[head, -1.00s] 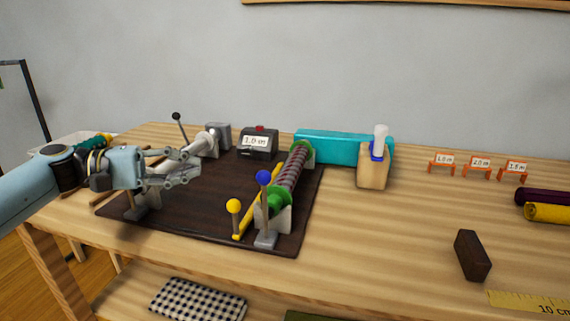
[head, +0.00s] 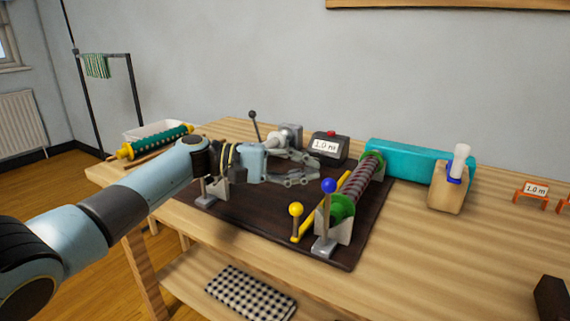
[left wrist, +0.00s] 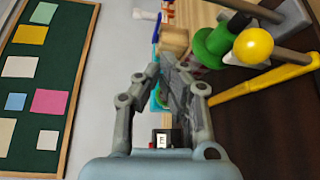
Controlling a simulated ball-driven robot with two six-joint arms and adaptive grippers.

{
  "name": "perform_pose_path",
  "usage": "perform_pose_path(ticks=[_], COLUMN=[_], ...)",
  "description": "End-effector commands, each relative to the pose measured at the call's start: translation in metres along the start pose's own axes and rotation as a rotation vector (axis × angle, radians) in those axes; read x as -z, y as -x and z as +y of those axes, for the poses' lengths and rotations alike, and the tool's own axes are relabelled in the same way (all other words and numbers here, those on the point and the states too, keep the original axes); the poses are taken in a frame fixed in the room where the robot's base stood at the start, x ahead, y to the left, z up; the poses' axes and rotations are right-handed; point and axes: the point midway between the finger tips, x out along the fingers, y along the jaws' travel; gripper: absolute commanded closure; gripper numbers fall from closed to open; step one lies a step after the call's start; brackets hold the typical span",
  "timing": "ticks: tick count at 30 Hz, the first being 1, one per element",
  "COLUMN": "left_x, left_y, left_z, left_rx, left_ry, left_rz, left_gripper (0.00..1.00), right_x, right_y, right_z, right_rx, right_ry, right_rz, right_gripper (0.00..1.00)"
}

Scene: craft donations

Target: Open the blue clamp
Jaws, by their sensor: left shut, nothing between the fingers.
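The blue clamp's lever, with its blue ball knob (head: 329,186), stands upright at the near end of a roll with green end flanges (head: 342,207). Its grey metal foot (head: 323,248) is at the front of the dark board (head: 270,225). My left gripper (head: 317,170) is shut and empty, just left of and behind the blue knob in the head view, apart from it as far as I can tell. In the left wrist view its closed fingers (left wrist: 178,65) show, with a green flange (left wrist: 211,44) near the tips. I cannot make out the blue knob there. My right gripper is out of view.
A black meter box (head: 328,146) is behind the roll.

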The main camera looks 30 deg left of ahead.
Motion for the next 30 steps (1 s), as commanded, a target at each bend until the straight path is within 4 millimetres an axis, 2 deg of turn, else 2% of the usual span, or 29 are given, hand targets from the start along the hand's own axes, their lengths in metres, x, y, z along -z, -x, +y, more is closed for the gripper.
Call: perform_pose_path(ticks=[1,5,9,13,30], left_x=[-0.001,-0.001,-0.023,-0.034,-0.039], left_y=[-0.012,-0.038,-0.026,-0.022,-0.024], left_z=[0.002,0.002,0.002,0.002,-0.001], left_rx=[-0.004,-0.003,0.002,0.001,-0.006], left_ry=[0.001,0.000,0.000,-0.001,-0.010], left_rz=[-0.002,-0.002,0.000,0.000,0.000], left_gripper=[1.00,1.00,1.00,1.00,1.00], right_x=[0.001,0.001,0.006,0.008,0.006], right_y=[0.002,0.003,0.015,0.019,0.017], right_z=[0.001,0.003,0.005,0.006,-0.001], right_rx=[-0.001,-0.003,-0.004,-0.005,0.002], right_ry=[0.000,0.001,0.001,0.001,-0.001], right_rz=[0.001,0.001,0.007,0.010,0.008], right_gripper=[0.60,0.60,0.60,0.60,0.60])
